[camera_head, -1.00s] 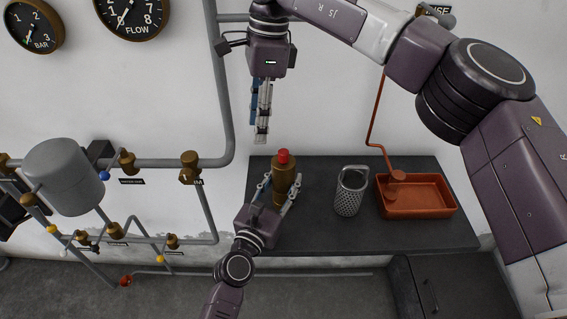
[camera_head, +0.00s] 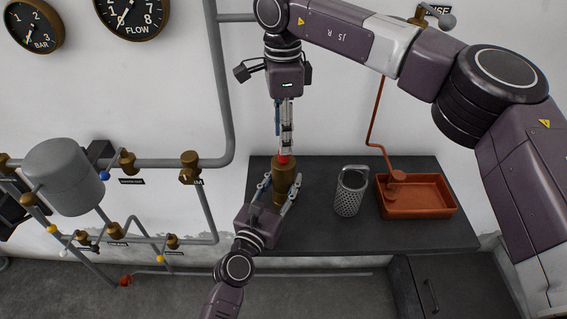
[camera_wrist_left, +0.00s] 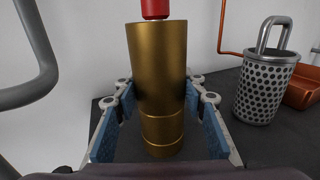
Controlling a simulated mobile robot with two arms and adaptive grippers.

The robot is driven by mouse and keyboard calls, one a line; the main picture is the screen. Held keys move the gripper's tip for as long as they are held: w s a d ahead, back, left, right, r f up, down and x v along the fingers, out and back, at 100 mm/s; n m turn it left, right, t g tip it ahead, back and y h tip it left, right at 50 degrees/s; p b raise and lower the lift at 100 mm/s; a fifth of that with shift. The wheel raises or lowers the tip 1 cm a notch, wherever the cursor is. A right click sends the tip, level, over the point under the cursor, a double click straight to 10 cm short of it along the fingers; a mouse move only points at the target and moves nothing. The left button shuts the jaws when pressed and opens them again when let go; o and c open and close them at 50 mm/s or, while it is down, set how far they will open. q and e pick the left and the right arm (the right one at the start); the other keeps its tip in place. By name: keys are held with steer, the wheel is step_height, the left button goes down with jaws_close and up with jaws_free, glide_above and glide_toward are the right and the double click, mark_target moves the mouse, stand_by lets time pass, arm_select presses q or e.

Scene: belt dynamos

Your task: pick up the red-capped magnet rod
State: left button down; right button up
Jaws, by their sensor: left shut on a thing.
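The red cap of the magnet rod (camera_head: 284,158) sits at the top of a brass cylinder (camera_head: 285,180) standing upright on the dark bench. The left wrist view shows the red cap (camera_wrist_left: 155,8) at its top edge, above the brass cylinder (camera_wrist_left: 158,65); the rod below the cap is hidden. My left gripper (camera_head: 275,190) is shut around the lower part of the brass cylinder, with blue pads on both sides (camera_wrist_left: 160,130). My right gripper (camera_head: 286,150) points down from above, its fingertips at the red cap. Its fingers show nearly edge-on, so their opening is unclear.
A perforated metal basket with a handle (camera_head: 349,197) stands right of the cylinder. An orange tray (camera_head: 425,212) lies further right under an orange pipe (camera_head: 377,110). Grey pipes with brass valves (camera_head: 190,168) run along the wall at left.

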step_height(320, 180, down, 4)
steer(key=shift+r, duration=0.2)
jaws_close()
